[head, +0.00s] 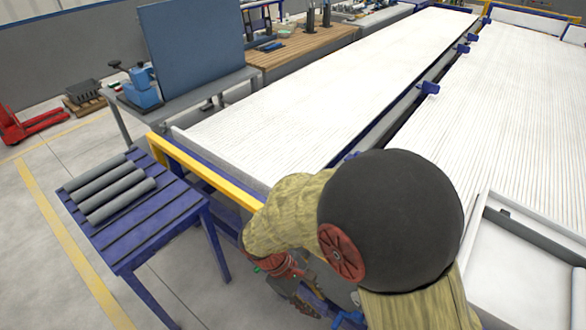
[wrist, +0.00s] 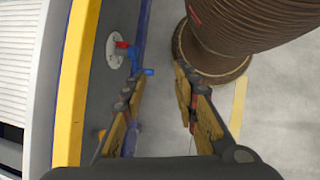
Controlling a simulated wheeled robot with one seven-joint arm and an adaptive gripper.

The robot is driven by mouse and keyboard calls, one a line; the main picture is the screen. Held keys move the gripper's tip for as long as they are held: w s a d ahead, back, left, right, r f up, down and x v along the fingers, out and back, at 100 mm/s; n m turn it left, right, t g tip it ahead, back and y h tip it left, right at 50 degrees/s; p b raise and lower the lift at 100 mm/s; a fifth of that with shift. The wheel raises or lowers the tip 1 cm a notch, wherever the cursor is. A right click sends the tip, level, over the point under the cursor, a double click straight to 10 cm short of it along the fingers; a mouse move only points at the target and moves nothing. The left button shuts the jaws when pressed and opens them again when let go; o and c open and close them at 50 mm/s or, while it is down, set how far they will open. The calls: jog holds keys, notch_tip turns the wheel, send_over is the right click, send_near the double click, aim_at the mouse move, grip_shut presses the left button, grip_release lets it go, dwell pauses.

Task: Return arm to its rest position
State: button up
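My arm is bent at the front of the head view, with its large dark round joint in the foreground. My gripper (head: 303,302) hangs low beside the yellow-edged conveyor end, partly hard to make out there. In the wrist view my gripper (wrist: 159,88) has its two fingers apart, with only floor and nothing held between them. Three grey pipes (head: 108,187) lie side by side on the blue slatted table (head: 150,236) at the left, apart from my gripper.
A yellow rail (head: 205,171) edges the white ribbed conveyor bed (head: 300,105); it also runs close left of the fingers in the wrist view (wrist: 76,85). A workbench (head: 300,45) and a red pallet jack (head: 30,125) stand farther back. Open floor lies at left.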

jog(key=s+d+r+m+t+y, duration=0.2)
jog(key=d+r+m, duration=0.2)
jog(key=r, duration=0.4)
jog(key=s+d+r+m+t+y, duration=0.2)
jog(key=d+r+m, duration=0.2)
jog(key=r, duration=0.4)
jog(key=s+d+r+m+t+y, duration=0.1)
jog(key=s+d+r+m+t, duration=0.1)
jog(key=r, duration=0.7)
jog(key=d+m+t, duration=0.1)
jog(key=d+m, duration=0.1)
jog(key=d, duration=0.1)
jog(key=shift+d+y, duration=0.3)
jog(key=shift+y, duration=0.1)
